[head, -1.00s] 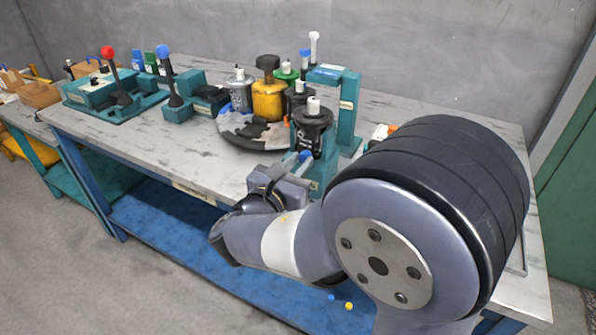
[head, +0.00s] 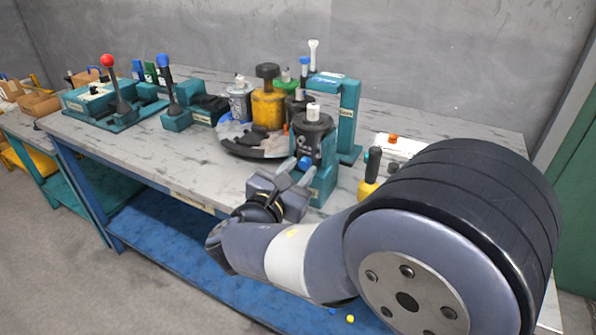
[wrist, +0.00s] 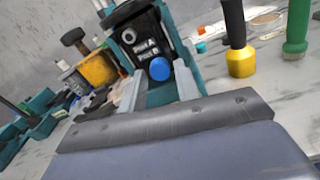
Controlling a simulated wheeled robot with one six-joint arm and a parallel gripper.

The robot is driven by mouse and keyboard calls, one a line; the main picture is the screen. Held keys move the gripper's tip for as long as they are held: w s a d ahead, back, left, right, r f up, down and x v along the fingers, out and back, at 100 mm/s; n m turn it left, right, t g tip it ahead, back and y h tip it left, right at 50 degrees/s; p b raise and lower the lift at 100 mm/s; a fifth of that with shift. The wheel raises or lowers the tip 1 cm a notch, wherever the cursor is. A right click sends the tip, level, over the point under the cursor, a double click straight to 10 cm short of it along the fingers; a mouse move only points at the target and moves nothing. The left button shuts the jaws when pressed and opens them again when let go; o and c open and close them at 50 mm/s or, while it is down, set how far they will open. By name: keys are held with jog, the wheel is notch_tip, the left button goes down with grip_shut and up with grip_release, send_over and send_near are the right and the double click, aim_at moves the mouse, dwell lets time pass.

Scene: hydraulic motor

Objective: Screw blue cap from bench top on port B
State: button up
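The black motor (head: 313,125) stands upright in a teal fixture (head: 326,184) at the bench's front edge. In the wrist view its face (wrist: 140,42) carries Port A and Port B labels. A blue cap (wrist: 158,69) sits at the lower port, beside the Port B label; it also shows in the head view (head: 305,163). How far it is screwed in cannot be told. My gripper (head: 294,174) is in front of this port. In the wrist view its two pale fingers (wrist: 158,88) stand apart on either side of the cap, with gaps visible.
A yellow-based tool with a black handle (wrist: 238,45) and a green-handled tool (wrist: 297,25) stand right of the fixture. A teal post (head: 348,115) rises behind the motor. A yellow canister (head: 267,105) and other parts stand on a dark round tray (head: 250,152).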

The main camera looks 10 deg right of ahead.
jog(key=shift+r+p, duration=0.1)
jog(key=shift+p, duration=0.25)
jog(key=n+p, duration=0.1)
jog(key=p, duration=0.1)
jog(key=shift+r+n+p, duration=0.2)
jog(key=shift+n+p, duration=0.15)
jog(key=shift+n, duration=0.05)
jog(key=n+p, duration=0.4)
jog(key=p, duration=0.2)
jog(key=n+p, duration=0.3)
jog(key=p, duration=0.1)
jog(key=shift+f+n+p, duration=0.3)
jog(key=shift+n+p, duration=0.35)
jog(key=shift+n, duration=0.15)
jog(key=shift+f, duration=0.2)
